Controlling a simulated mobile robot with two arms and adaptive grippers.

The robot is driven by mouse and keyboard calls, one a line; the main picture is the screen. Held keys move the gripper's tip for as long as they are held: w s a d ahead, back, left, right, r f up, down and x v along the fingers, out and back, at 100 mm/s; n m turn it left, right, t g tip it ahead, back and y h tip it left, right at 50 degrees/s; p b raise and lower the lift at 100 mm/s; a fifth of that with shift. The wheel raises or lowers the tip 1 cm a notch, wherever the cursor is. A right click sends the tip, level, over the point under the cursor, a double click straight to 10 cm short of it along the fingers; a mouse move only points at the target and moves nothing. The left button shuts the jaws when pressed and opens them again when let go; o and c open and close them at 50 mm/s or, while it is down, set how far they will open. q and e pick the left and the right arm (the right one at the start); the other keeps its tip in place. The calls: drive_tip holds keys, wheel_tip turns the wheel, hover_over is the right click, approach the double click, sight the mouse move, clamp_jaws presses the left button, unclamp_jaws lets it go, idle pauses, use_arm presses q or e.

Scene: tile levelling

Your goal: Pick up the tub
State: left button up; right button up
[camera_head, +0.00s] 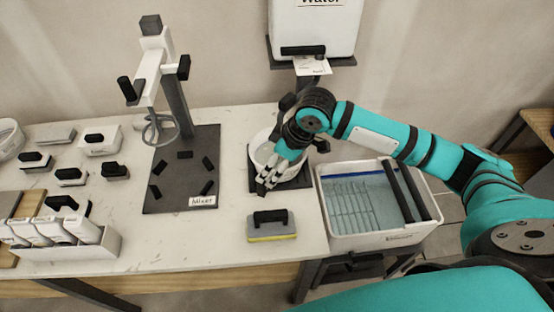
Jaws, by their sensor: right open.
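A round white tub (256,143) stands on a dark pad (297,182) at the right of the table, below the water container. My right gripper (268,184) reaches in from the right and is over the tub's near side. Its fingers point down toward the front rim and it is open. The gripper and wrist hide much of the tub, and I cannot tell whether the fingers touch it. My left gripper is not in view.
The white water container (318,30) hangs on the wall above. A sponge float (271,226) lies in front of the tub. A wash bucket (330,238) stands to the right. The mixer stand (174,100) is to the left, with tools and another white container (9,141) farther left.

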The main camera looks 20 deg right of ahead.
drive_tip(key=p+x, duration=0.1)
drive_tip(key=x, duration=0.6)
drive_tip(key=shift+w+a+f, duration=0.15)
drive_tip(key=shift+w+f, duration=0.05)
drive_tip(key=shift+f, duration=0.25)
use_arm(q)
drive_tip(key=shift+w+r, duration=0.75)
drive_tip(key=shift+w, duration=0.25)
use_arm(e)
drive_tip(key=c, duration=1.3)
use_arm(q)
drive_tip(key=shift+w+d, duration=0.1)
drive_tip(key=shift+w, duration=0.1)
use_arm(e)
drive_tip(key=shift+r, duration=0.15)
drive_tip(key=shift+c, duration=0.7)
